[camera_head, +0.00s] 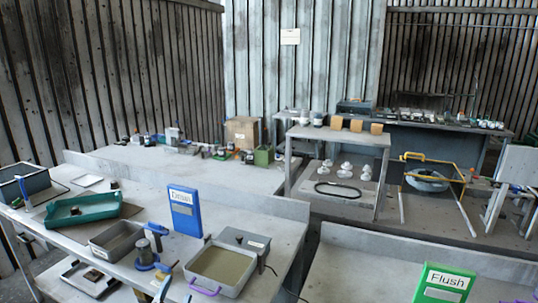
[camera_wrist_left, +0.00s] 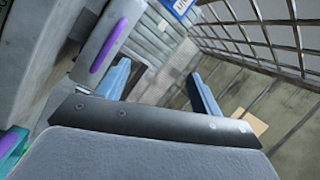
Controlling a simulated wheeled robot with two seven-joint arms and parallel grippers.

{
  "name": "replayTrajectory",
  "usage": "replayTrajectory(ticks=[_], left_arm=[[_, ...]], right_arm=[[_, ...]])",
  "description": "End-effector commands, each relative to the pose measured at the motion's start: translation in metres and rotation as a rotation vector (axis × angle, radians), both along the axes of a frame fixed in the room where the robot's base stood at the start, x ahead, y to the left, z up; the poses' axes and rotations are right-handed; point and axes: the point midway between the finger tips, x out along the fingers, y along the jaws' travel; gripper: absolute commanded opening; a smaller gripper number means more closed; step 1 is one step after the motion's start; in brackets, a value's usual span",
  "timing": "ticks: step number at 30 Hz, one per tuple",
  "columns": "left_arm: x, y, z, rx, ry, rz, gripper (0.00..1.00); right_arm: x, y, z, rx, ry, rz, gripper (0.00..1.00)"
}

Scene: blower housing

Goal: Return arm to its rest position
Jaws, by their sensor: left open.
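My left gripper (camera_wrist_left: 160,78) shows in the left wrist view. Its two light blue fingers stand wide apart behind a dark bar, with nothing between them. A pale grey floor and slatted surfaces show beyond the fingers, and no object touches them. In the head view I cannot clearly make out the left gripper; the lower left holds cluttered bench items. My right gripper is not in either view.
A green Flush sign (camera_head: 443,285) stands lower right.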

Motion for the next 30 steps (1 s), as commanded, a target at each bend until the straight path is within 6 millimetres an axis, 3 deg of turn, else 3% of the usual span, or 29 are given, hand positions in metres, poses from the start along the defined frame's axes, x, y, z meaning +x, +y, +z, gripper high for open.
replayTrajectory(ticks=[6,12,21,30], left_arm=[[-0.062,0.017,-0.086,-0.326,0.39,0.202,0.66],[-0.14,0.011,-0.153,-0.558,0.748,0.359,0.66],[-0.22,-0.007,-0.193,-0.711,1.06,0.477,0.66],[-0.274,-0.022,-0.207,-0.787,1.258,0.543,0.66]], right_arm=[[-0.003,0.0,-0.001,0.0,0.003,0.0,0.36],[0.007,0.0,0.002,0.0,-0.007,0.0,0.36],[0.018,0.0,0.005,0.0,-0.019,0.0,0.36],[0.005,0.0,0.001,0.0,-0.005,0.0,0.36]])
